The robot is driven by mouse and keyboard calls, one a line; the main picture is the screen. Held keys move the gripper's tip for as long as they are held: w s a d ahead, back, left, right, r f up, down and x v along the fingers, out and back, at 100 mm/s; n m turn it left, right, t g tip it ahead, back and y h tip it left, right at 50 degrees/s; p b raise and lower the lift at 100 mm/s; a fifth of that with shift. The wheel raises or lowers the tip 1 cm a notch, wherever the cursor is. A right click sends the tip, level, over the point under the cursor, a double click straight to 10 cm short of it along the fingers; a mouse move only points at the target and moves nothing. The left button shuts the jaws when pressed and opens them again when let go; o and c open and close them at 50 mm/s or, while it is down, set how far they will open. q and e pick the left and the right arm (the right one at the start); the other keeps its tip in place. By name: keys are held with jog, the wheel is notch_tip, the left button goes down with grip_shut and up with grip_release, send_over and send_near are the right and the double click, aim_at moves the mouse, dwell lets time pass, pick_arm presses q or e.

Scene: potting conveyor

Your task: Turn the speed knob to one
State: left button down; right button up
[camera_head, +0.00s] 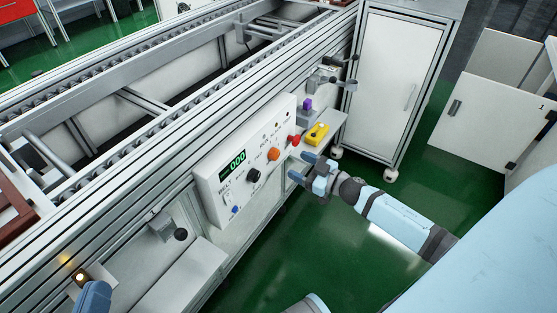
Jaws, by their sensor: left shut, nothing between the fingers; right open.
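A white control panel (222,178) is on the side of the conveyor, with a green display (232,164) reading 000. A black knob (253,175) sits in its middle, apparently the speed knob; its setting is too small to read. My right gripper (302,167) is open and empty, just right of the panel's right end and apart from the black knob. My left gripper (93,297) is partly in view at the bottom left edge, shut and empty, close to a small lit button (80,278) and far from the panel.
A white cabinet (398,88) stands behind. Green floor on the right is open.

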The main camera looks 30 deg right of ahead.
aim_at(277, 156)
pick_arm(q)
notch_tip(277, 156, down, 3)
jog(key=shift+g+b, duration=0.6)
jog(key=shift+b, duration=0.25)
pick_arm(e)
jog(key=x, duration=0.7)
jog(key=shift+w+a, duration=0.1)
jog(key=shift+w, duration=0.1)
jog(key=c, duration=0.9)
